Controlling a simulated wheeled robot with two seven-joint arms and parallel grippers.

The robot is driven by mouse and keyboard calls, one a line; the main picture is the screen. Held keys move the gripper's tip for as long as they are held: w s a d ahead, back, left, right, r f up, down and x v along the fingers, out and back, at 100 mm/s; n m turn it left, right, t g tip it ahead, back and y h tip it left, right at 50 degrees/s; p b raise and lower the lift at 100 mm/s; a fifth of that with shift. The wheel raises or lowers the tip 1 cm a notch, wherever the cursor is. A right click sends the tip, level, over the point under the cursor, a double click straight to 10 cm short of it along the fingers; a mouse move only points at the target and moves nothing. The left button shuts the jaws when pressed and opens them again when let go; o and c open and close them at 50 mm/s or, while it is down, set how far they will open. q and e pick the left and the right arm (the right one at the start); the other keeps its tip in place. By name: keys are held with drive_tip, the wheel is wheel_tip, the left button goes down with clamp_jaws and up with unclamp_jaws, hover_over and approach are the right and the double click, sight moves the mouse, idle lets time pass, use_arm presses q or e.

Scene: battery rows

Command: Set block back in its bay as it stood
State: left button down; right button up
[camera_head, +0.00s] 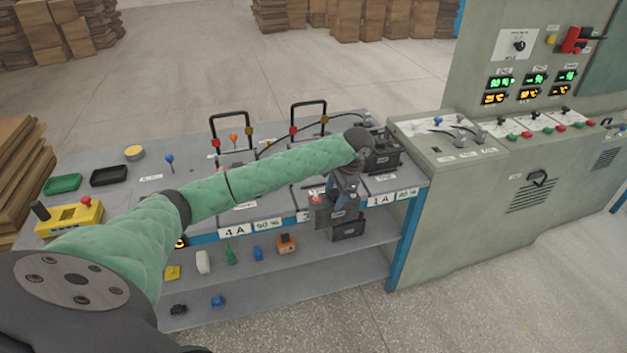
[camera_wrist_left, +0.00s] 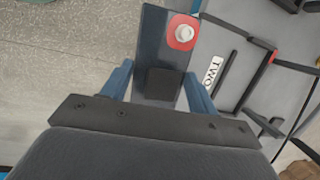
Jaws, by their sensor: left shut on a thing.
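My left gripper (camera_head: 345,185) is shut on a dark block (camera_head: 332,211) with a red terminal. The block hangs in front of the bench's front edge. In the left wrist view the blue fingers (camera_wrist_left: 158,92) grip both sides of the block (camera_wrist_left: 158,45), with floor to its left and the bench to its right. In the head view my arm hides much of the bays. My right gripper is not in view.
Another dark block (camera_head: 383,158) stands at the bench's right end, near the "1A" label (camera_head: 381,201). A dark box (camera_head: 348,231) shows just below the held block. Upright black handles (camera_head: 309,112) rise behind my arm. A grey control cabinet (camera_head: 480,205) borders the bench on the right.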

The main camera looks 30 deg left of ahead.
use_arm(q)
drive_tip(key=shift+w+a+r+m, duration=0.15)
drive_tip(key=shift+w+a+r, duration=0.1)
drive_tip(key=shift+a+r, duration=0.25)
drive_tip(key=shift+w+a+r+m, duration=0.15)
drive_tip(key=shift+w+a+r, duration=0.1)
drive_tip(key=shift+a+r, duration=0.2)
drive_tip(key=shift+w+a+r, duration=0.35)
drive_tip(key=shift+a, duration=0.1)
drive_tip(key=w+a+f+p, duration=0.1)
drive_tip(key=w+a+p, duration=0.4)
drive_tip(key=w+a, duration=0.6)
drive_tip(key=shift+w+a+f, duration=0.2)
drive_tip(key=shift+a+f, duration=0.1)
drive_tip(key=shift+a, duration=0.9)
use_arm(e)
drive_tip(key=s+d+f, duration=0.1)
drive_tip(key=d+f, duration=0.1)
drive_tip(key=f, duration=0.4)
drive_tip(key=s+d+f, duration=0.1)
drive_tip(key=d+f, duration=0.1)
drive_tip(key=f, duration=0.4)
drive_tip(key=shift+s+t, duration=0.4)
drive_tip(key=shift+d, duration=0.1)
use_arm(q)
drive_tip(key=shift+c, duration=2)
unclamp_jaws()
drive_tip(key=shift+s+f, duration=0.1)
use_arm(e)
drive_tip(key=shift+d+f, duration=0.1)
